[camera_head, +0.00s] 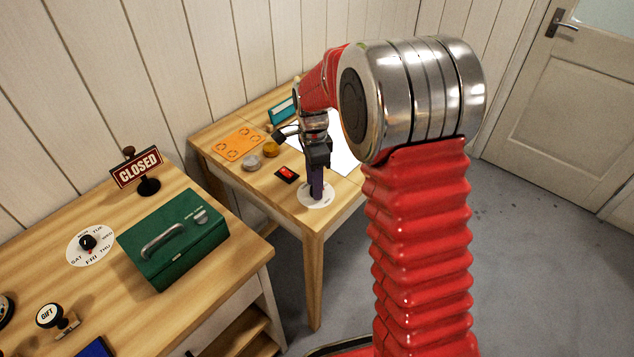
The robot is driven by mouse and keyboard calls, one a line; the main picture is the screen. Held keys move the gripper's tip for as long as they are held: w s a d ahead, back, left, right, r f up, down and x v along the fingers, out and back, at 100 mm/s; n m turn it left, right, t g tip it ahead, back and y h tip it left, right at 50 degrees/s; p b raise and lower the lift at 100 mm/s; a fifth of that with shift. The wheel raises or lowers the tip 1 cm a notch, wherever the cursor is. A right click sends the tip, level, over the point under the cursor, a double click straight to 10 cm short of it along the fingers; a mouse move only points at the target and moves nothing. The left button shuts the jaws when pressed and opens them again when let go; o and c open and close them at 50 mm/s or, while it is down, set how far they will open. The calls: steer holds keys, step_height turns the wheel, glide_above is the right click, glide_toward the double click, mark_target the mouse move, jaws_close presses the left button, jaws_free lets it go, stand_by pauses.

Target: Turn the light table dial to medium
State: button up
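A round white dial plate (322,203) lies at the near corner of the far wooden table. My gripper (316,194) points down over it, with its dark purple fingers at the middle of the plate. The fingers hide the knob, so I cannot see its setting or whether they grip it. Small marks on the plate are too small to read. A bright white panel (343,158) lies behind the gripper, partly hidden by my arm.
A red rocker switch (287,173), two small round pots (270,149) and an orange sheet (238,145) lie left of my gripper. The nearer desk holds a green cash box (180,250), a weekday dial (90,246) and a CLOSED sign (137,168). Open floor lies to the right.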

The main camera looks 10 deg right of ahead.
steer(key=shift+o, duration=0.5)
steer(key=shift+s, duration=0.1)
steer(key=shift+d, duration=0.1)
steer(key=shift+r, duration=0.45)
step_height(320, 180, up, 13)
steer(key=shift+w+f, duration=0.15)
steer(key=shift+w, duration=0.25)
steer(key=n, duration=0.3)
steer(key=s+n, duration=0.1)
steer(key=n, duration=0.3)
steer(key=d+n+t, duration=0.1)
steer(key=n, duration=0.2)
steer(key=shift+s+n+y, duration=0.25)
steer(key=shift+n+y, duration=0.05)
steer(key=shift+n, duration=0.1)
